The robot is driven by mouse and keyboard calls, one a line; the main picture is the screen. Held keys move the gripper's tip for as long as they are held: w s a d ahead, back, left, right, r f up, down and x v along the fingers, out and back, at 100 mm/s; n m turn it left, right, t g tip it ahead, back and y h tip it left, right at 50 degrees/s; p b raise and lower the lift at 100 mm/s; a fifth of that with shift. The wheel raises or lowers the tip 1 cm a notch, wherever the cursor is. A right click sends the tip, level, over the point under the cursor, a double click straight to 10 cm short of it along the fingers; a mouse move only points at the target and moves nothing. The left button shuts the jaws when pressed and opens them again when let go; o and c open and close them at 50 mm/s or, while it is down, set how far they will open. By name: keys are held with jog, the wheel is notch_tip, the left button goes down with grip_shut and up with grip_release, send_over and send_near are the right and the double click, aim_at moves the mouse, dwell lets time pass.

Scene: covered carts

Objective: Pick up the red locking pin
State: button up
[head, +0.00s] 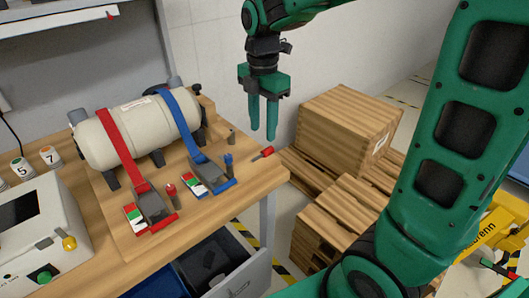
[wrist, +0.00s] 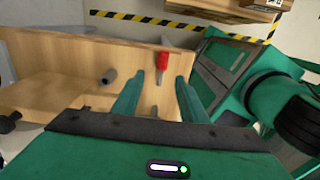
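The red locking pin (head: 262,153) lies on the wooden workbench near its right edge, with its red handle toward the edge. In the wrist view the red pin (wrist: 162,62) shows beyond and between my fingertips, its thin grey shank pointing toward me. My green gripper (head: 263,135) hangs above the bench's right edge, fingers pointing down, close to the pin in the picture. In the wrist view my gripper (wrist: 160,85) has its two fingers apart with nothing between them. The exact height above the pin is hard to tell.
A cream cylinder (head: 140,128) lies under a red strap and a blue strap with buckles. A blue pin (head: 228,160) and a grey peg (head: 231,137) stand near the red pin. Wooden crates (head: 350,125) on pallets stand right of the bench. An open drawer (head: 215,272) is below.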

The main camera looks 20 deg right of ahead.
aim_at(263, 151)
jog(key=shift+s+a+f, duration=0.1)
jog(key=shift+f, duration=1.75)
jog(key=shift+s+f, duration=0.1)
jog(key=shift+f, duration=1.7)
grip_shut()
